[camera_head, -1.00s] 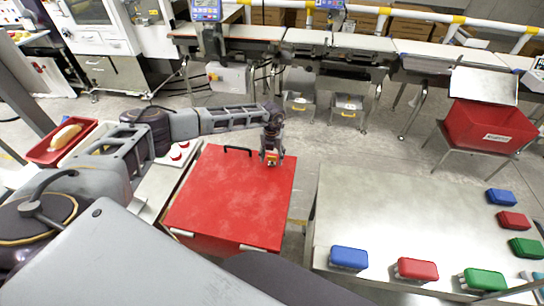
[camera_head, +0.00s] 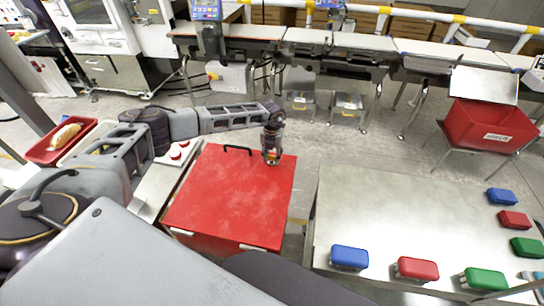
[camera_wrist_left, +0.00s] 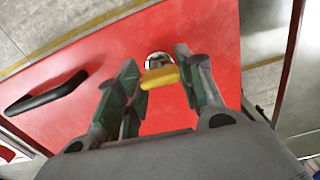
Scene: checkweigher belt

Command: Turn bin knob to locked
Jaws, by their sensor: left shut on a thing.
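The red bin (camera_head: 228,200) stands in front of me with its lid down and a black handle (camera_head: 238,149) near its far edge. The bin knob (camera_wrist_left: 160,77), a yellow grip on a round silver base, is on the red lid near its far right corner. My left gripper (camera_head: 271,161) is over that corner, pointing down. In the left wrist view my left gripper (camera_wrist_left: 160,76) has its fingers on either side of the knob and is shut on it. The fingers hide most of the knob in the head view. My right gripper is not in view.
A steel table (camera_head: 400,210) to the right carries blue, red and green cases. A panel with red buttons (camera_head: 180,150) is left of the bin. A conveyor line (camera_head: 335,42) runs along the back. A red crate (camera_head: 485,128) stands at the far right.

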